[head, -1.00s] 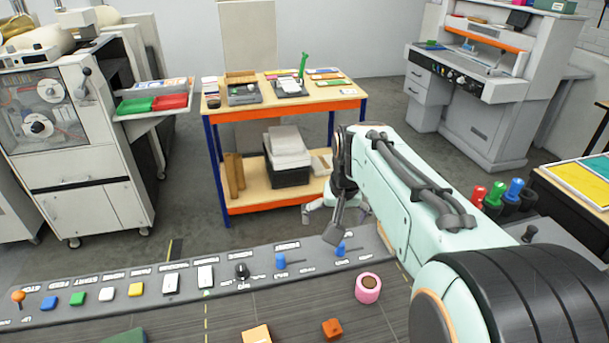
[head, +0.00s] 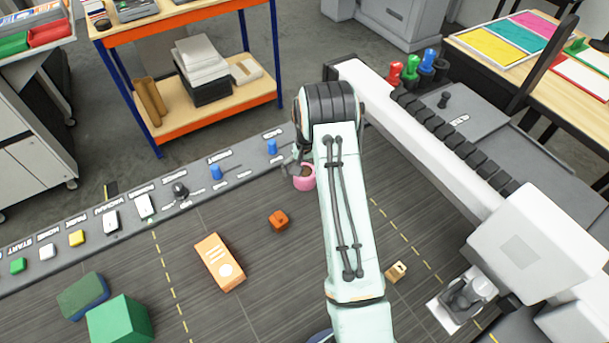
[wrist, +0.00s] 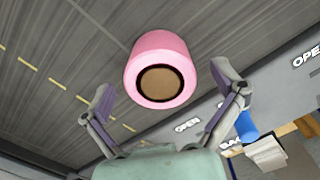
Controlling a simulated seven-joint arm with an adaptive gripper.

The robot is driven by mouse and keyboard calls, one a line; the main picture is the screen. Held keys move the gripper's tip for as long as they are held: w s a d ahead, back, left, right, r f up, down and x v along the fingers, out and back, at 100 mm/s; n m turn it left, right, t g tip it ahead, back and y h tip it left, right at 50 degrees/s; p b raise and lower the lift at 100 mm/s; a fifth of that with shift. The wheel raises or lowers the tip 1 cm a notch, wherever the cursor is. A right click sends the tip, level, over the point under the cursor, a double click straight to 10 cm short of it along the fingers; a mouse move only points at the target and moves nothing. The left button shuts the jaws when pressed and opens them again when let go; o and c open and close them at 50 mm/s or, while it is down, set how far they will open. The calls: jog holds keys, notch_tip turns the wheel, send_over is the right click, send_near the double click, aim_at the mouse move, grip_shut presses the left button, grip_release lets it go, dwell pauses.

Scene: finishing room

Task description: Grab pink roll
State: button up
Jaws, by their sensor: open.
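The pink roll (head: 304,179) stands on the dark grey work surface close to the control strip, partly hidden behind my arm in the head view. In the wrist view the pink roll (wrist: 160,68) shows its round end with a brown core, just beyond and between my fingertips. My gripper (wrist: 168,92) is open, one finger to each side of the roll, with gaps between the fingers and the roll. In the head view only a bit of my gripper (head: 290,168) shows at the roll's left side.
The control strip (head: 130,224) with buttons and switches edges the surface.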

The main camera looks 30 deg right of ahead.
jog(key=shift+f, duration=0.15)
jog(key=c, duration=1.3)
jog(key=shift+o, duration=0.2)
